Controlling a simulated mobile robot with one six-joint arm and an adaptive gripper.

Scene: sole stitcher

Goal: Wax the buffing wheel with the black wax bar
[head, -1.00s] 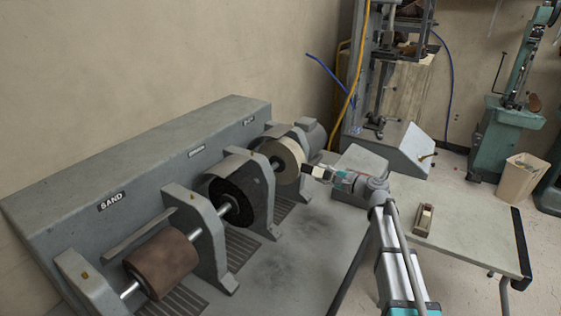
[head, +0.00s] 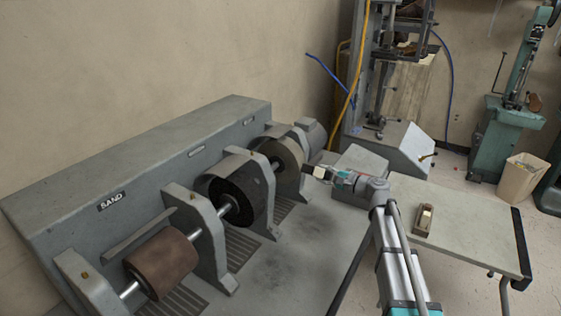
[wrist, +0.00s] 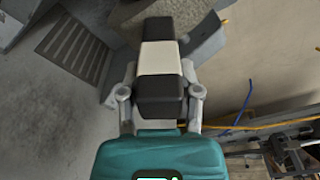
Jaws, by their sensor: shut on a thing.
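My gripper (head: 332,175) is shut on a bar with a black end, a white band and a black part between the fingers; I take it as the black wax bar (wrist: 160,58). The bar points at the buffing wheel (head: 291,158), the rightmost wheel on the machine's shaft. The wheel's face now looks dark grey-brown. The bar's far end is at or very near the wheel's front face; I cannot tell for sure whether they touch. In the wrist view the fingers (wrist: 160,88) flank the bar, which hides part of what lies beyond.
The grey machine (head: 140,170) also carries a brown sanding drum (head: 161,263) and a black brush wheel (head: 240,190). A bin (head: 521,177) stands beyond.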

